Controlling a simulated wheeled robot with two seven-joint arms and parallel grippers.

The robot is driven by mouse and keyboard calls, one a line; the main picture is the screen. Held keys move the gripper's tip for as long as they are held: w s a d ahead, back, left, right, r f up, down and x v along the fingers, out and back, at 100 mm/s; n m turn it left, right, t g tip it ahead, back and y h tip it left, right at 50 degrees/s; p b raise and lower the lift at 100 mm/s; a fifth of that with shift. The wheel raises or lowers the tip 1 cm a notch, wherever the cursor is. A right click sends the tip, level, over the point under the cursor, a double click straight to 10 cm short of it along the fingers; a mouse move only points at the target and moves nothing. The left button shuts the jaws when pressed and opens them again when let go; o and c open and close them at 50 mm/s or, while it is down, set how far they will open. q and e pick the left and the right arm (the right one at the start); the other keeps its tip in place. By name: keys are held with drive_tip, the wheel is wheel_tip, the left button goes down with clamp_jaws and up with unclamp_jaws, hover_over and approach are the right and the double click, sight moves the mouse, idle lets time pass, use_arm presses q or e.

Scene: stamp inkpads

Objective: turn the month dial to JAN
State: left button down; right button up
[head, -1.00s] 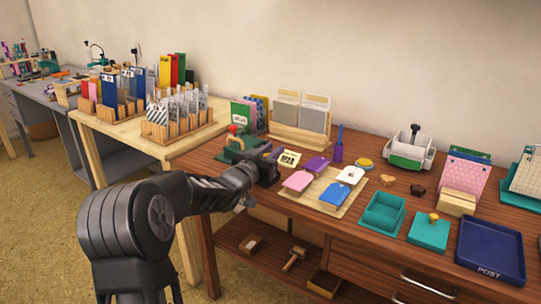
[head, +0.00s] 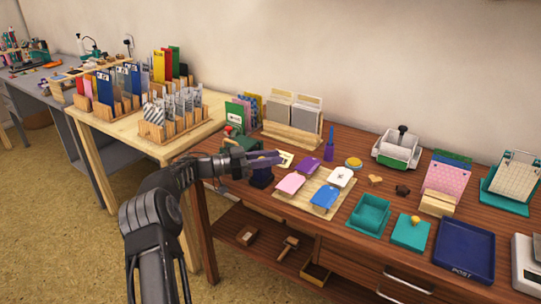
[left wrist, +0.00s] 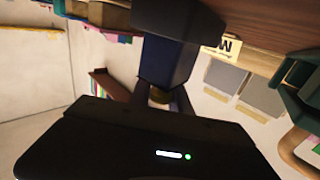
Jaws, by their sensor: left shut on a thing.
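My left gripper (head: 250,163) is at the left part of the brown bench, beside the green stamp stand (head: 239,141). It is shut on a dark navy block-like thing (head: 261,178), which also fills the upper middle of the left wrist view (left wrist: 165,62). A small brass-coloured round part (left wrist: 158,95) shows just below the block there. I cannot make out the month dial or read any month. A pale yellow card (head: 285,159) lies just behind the gripper; it shows in the wrist view with a dark letter. My right gripper is not in view.
A wooden board (head: 331,207) with pink, purple, blue and white tags lies right of the gripper. A purple cup (head: 329,151), teal trays (head: 370,215) and a navy POST tray (head: 463,250) stand further right. Card racks stand behind and left.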

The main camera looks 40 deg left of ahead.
use_arm(q)
drive_tip(key=shift+m+g+h, duration=0.4)
drive_tip(key=shift+h, duration=0.1)
drive_tip(key=shift+d+r, duration=0.1)
drive_tip(key=c, duration=1.3)
unclamp_jaws()
drive_tip(key=shift+o, duration=0.2)
drive_tip(key=shift+s, duration=0.1)
drive_tip(key=shift+v, duration=3.9)
